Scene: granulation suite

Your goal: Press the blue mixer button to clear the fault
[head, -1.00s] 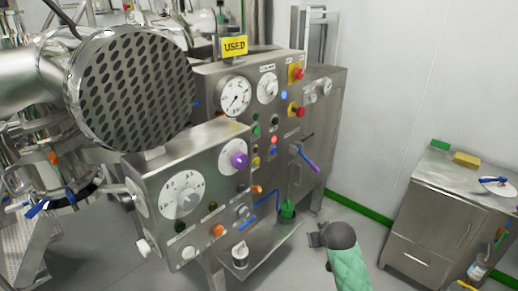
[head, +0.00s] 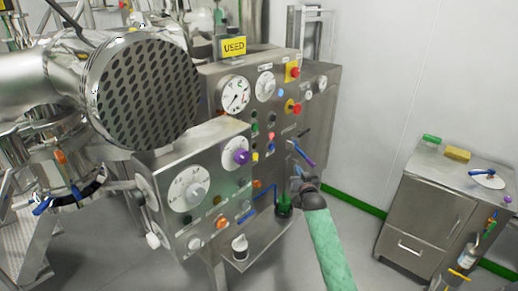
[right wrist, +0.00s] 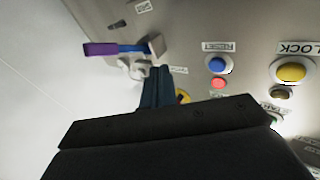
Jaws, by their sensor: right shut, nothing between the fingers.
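The grey control panel (head: 315,120) carries a blue button (head: 270,146) just below a red one, and a paler blue button (head: 280,92) higher up. I cannot read which is labelled for the mixer. In the right wrist view the lower blue button (right wrist: 220,64) sits next to a pink-red one, under an upside-down label. My right gripper (head: 295,184) is in front of the panel, below and right of the lower blue button. Its closed, empty fingers (right wrist: 160,85) point at the panel, to the left of that button in the wrist view. My left gripper is out of view.
A lever with a purple and blue handle (head: 302,154) sticks out beside my right gripper; it also shows in the wrist view (right wrist: 115,48). A yellow button (right wrist: 290,72) is near the blue one. A shelf (head: 262,238) juts out below. A steel cabinet (head: 430,210) stands right.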

